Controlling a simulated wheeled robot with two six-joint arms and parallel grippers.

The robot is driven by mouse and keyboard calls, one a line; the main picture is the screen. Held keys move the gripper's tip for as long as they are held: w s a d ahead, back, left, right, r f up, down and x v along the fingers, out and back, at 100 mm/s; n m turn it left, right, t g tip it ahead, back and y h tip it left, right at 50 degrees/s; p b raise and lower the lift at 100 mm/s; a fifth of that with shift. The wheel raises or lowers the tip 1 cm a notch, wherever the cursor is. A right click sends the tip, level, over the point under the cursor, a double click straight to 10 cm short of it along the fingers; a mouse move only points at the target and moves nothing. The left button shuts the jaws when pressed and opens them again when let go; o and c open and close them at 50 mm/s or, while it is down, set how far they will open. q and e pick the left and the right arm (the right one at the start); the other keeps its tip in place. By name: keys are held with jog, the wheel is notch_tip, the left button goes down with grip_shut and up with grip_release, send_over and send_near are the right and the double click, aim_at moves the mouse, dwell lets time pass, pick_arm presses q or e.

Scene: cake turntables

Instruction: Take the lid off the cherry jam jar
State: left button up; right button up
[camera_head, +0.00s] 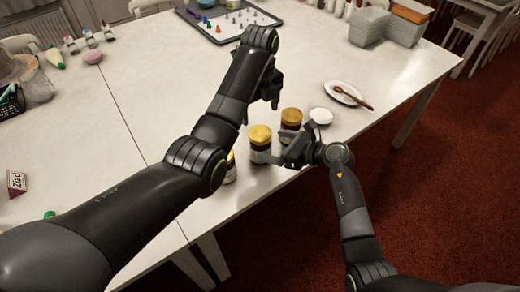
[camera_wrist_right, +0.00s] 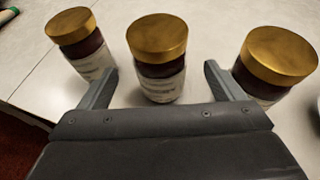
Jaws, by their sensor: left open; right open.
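Three glass jars with gold lids and dark contents stand upright in a row at the table's front edge. In the head view they are the middle jar (camera_head: 260,152), the right jar (camera_head: 291,124) and the left jar (camera_head: 230,170), which is mostly hidden by my left arm. The right wrist view shows the middle jar (camera_wrist_right: 160,82), left jar (camera_wrist_right: 85,45) and right jar (camera_wrist_right: 270,75). The labels are too small to read, so I cannot tell which is cherry. My right gripper (camera_head: 286,157) is open, its fingers either side of the middle jar. My left gripper (camera_head: 262,101) is open and empty behind the jars.
A white bowl (camera_head: 321,116) and a plate (camera_head: 336,87) with a wooden spoon (camera_head: 354,97) lie right of the jars. A tray (camera_head: 205,31) with small cones is at the back.

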aim_at(260, 133)
jog(key=shift+x, duration=3.1)
jog(key=c, duration=1.8)
pick_arm(q)
jog(key=shift+n, duration=0.4)
pick_arm(e)
grip_shut()
pick_arm(q)
jog(key=n, duration=0.3)
jog(key=shift+f+n, duration=0.2)
jog(key=shift+n, duration=0.1)
notch_tip(260, 133, down, 8)
jog(key=shift+r, duration=0.2)
